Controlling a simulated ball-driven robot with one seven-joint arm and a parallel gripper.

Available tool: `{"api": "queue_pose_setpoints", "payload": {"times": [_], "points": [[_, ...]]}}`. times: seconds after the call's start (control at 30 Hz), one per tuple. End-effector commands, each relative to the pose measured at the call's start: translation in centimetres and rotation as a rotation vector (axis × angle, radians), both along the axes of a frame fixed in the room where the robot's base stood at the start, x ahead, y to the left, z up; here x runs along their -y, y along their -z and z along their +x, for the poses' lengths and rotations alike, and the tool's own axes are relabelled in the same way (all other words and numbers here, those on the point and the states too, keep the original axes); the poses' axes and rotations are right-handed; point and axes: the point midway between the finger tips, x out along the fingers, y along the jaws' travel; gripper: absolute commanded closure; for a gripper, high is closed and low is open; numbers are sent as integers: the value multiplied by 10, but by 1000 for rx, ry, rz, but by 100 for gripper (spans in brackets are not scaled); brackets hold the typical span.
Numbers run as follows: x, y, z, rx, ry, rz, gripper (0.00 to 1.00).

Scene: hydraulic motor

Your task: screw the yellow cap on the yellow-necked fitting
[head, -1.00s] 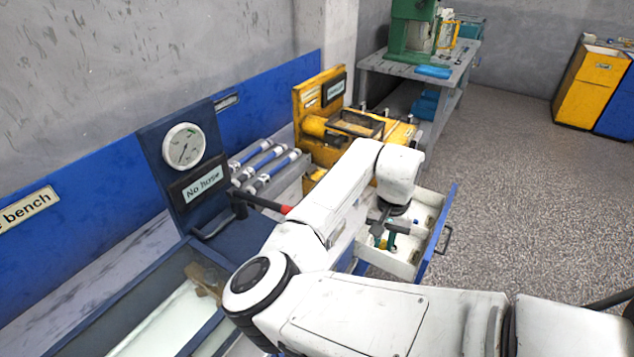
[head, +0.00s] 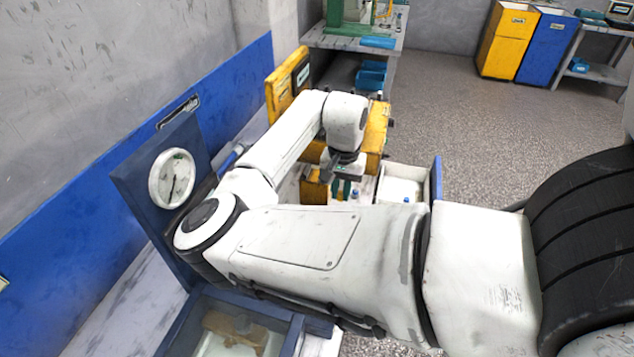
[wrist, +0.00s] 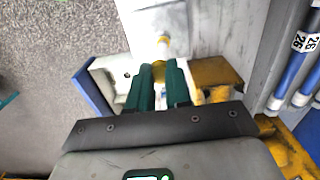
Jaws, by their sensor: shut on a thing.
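My gripper (head: 343,189) points down beside the open drawer in the head view, with the arm across the bench. In the wrist view its green fingers (wrist: 159,84) are closed on a small yellow piece, seemingly the yellow cap (wrist: 159,66), at their tips. Just beyond the tips is a pale fitting with a yellow neck (wrist: 163,42) on a light grey surface. I cannot tell whether the cap touches this fitting. In the head view the cap and the fitting are hidden or too small to make out.
The open drawer (head: 436,180) with a blue front and a small blue item (head: 407,199) is right of the gripper. A yellow machine (head: 377,130) stands behind. A gauge panel (head: 150,185) is at left. Blue tubes (wrist: 296,68) lie at right in the wrist view.

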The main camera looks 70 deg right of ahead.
Motion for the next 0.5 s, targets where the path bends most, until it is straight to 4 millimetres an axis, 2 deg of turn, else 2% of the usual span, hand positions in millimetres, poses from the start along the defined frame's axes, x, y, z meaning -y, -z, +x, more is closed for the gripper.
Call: {"api": "queue_pose_setpoints", "payload": {"times": [0.27, 0.5], "points": [[0, 11, 0, 0, 0, 0, 100], [0, 33, 0, 0, 0, 1, 100]]}}
